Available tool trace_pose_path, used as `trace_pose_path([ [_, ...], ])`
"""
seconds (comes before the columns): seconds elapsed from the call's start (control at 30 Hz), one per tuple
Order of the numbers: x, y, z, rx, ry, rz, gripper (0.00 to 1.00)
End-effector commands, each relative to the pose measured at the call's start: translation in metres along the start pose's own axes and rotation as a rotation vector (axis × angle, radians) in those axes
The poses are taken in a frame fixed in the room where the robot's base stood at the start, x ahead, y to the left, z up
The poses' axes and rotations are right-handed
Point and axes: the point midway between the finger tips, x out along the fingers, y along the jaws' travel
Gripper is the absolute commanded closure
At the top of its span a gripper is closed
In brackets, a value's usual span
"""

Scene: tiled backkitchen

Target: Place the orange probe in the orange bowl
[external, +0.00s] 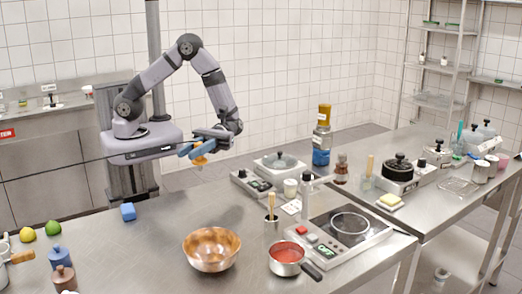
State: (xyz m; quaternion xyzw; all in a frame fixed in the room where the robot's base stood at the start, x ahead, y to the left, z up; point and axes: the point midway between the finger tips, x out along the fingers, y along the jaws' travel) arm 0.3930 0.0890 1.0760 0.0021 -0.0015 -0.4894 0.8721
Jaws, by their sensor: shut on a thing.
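My gripper (188,152), with blue fingers, is at the upper middle left, raised above the far edge of the steel counter. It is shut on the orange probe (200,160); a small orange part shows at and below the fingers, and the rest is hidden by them. The orange bowl (211,262), copper-coloured and shiny, stands upright on the front of the counter. My gripper is well above and behind the bowl, apart from it. The visible inside of the bowl shows no object.
A red-filled saucepan (286,268) stands right of the bowl, near a hob with a glass pan (350,224). A small pot with a wooden-handled tool (271,218) is behind them. Counter space between block and bowl is clear.

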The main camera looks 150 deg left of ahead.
Motion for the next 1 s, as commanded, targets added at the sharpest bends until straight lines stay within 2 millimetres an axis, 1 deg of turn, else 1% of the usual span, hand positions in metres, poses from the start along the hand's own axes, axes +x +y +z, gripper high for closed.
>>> trace_pose_path([
  [0.03, 0.007, -0.002, -0.008, -0.001, -0.001, -0.022, 1.0],
  [0.17, 0.033, -0.011, -0.025, 0.0, 0.0, -0.101, 1.0],
  [0.27, 0.059, -0.022, -0.041, 0.001, -0.001, -0.187, 1.0],
  [0.4, 0.102, -0.037, -0.063, 0.003, -0.002, -0.329, 1.0],
  [0.47, 0.121, -0.039, -0.069, 0.005, -0.001, -0.376, 1.0],
  [0.57, 0.158, -0.031, -0.072, 0.007, -0.002, -0.409, 1.0],
  [0.6, 0.174, -0.024, -0.071, 0.007, -0.003, -0.407, 1.0],
  [0.67, 0.195, -0.01, -0.066, 0.008, -0.003, -0.382, 1.0],
  [0.7, 0.207, 0.0, -0.06, 0.007, -0.003, -0.357, 1.0],
  [0.77, 0.221, 0.018, -0.049, 0.007, -0.002, -0.306, 1.0],
  [0.8, 0.229, 0.031, -0.041, 0.006, -0.003, -0.267, 1.0],
  [0.87, 0.234, 0.052, -0.028, 0.005, -0.003, -0.203, 1.0],
  [0.9, 0.236, 0.066, -0.019, 0.004, -0.003, -0.159, 1.0],
  [1.0, 0.24, 0.099, -0.002, 0.001, -0.003, -0.051, 1.0],
])
